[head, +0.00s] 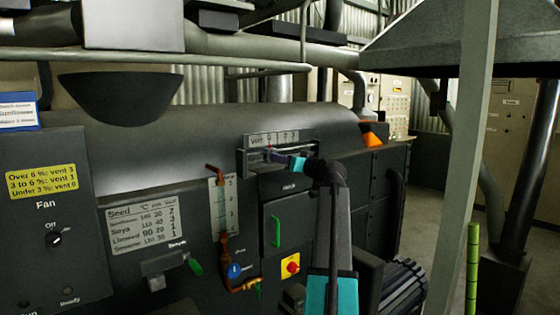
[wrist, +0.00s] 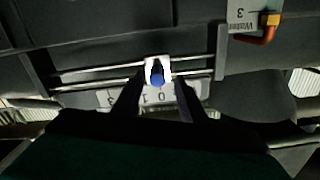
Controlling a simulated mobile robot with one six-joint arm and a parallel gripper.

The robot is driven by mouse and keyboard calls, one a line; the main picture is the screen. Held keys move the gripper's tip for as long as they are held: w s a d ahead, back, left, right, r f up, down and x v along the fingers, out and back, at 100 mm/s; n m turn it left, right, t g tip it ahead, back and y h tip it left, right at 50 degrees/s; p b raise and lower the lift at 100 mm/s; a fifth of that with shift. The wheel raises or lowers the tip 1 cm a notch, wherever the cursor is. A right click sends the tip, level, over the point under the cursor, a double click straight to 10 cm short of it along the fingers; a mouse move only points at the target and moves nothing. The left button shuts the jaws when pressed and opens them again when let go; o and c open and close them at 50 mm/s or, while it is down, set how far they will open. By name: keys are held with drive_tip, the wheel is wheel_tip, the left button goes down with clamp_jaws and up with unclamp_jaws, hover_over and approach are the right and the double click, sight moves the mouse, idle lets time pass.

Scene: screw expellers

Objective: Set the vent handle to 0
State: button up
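The vent handle is a white slider with a blue knob (wrist: 158,79) on two horizontal rails in the wrist view. Its numbered scale plate (wrist: 111,101) shows upside down behind my fingers, with a 3 at the left and lower numbers near the knob. My fingers partly cover the plate, and I cannot tell the exact setting. My gripper (wrist: 159,84) is open, with one finger on each side of the knob and gaps between. In the head view, the vent plate (head: 272,139) is on the machine front, with my gripper (head: 276,156) at the rails just below it.
A yellow label (head: 41,180) reads: over 6 %, vent 3; 3 to 6 %, vent 1; under 3 %, vent 0. A gauge (head: 223,205) with red-brown pipework stands left of the vent. A green door handle (head: 276,231) and a red knob (head: 291,265) are below. A post (head: 470,150) stands at right.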

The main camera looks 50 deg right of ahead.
drive_tip(key=b+v, duration=0.2)
drive_tip(key=v, duration=1)
drive_tip(key=shift+s, duration=0.4)
drive_tip(key=shift+s+a, duration=0.1)
